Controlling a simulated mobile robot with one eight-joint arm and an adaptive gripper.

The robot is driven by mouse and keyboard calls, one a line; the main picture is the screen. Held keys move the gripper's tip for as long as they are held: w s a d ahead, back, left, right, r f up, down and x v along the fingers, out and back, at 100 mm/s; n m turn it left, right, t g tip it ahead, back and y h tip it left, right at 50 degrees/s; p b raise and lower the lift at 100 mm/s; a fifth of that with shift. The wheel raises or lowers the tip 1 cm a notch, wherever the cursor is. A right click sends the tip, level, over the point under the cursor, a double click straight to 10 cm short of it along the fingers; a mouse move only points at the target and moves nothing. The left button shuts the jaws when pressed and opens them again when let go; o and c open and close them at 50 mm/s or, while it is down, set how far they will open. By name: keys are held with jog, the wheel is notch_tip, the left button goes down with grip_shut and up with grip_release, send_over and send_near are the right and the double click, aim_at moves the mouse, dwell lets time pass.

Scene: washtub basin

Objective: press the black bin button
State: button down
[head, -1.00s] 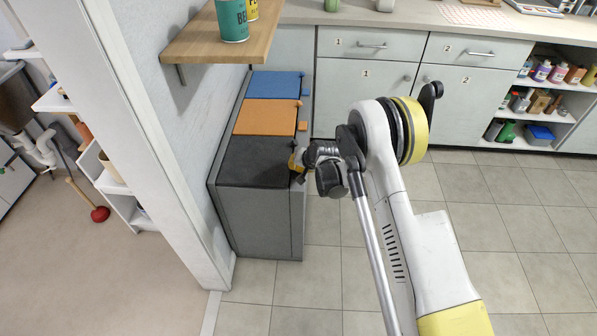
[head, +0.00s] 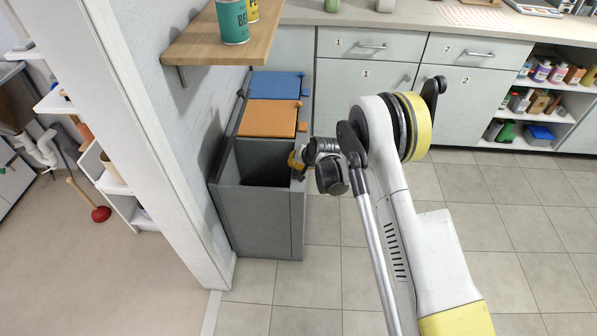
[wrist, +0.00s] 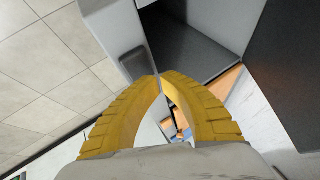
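The black bin (head: 262,222) is the nearest of the row, and its top is open, showing a dark inside that also appears in the wrist view (wrist: 195,45). In the wrist view a dark panel at the right looks like its raised lid (wrist: 285,75). A dark grey button (wrist: 133,62) sits on the bin's rim, just ahead and left of my fingertips. My gripper (wrist: 160,78) has its yellow fingertips together, with nothing seen between them. In the head view my gripper (head: 297,160) is at the bin's right edge, where it hides the button.
Bins with an orange lid (head: 267,118) and a blue lid (head: 275,85) stand behind, both shut. A wooden shelf (head: 225,40) with cans juts from the wall above. A pale wall edge (head: 150,150) is at the left. Tiled floor (head: 520,230) is clear at the right.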

aim_at(296, 170)
jog(key=shift+r+p, duration=1.1)
jog(key=shift+r, duration=1.45)
